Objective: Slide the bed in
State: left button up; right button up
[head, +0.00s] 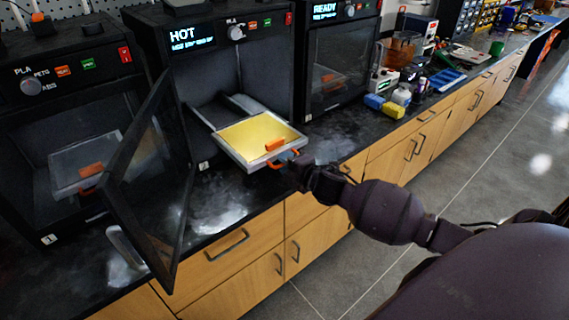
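The bed (248,132) is a flat yellow plate with a pale rim, with a small orange piece (275,145) on it. It sticks out of the front of the middle printer (215,75), whose display reads HOT and whose door (150,185) stands open to the left. An orange handle (274,165) is at the bed's front edge. My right gripper (291,168) is at that handle; its fingers are dark and small, so I cannot tell whether they are closed on it. My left gripper is not in view.
Printers stand on both sides: one at left (62,110) and one marked READY (338,60). A scraper-like tool (127,247) lies on the dark counter at front left. Spools, bottles and a blue tray (446,78) crowd the counter to the right.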

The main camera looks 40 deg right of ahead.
jog(key=shift+w, duration=0.35)
grip_shut()
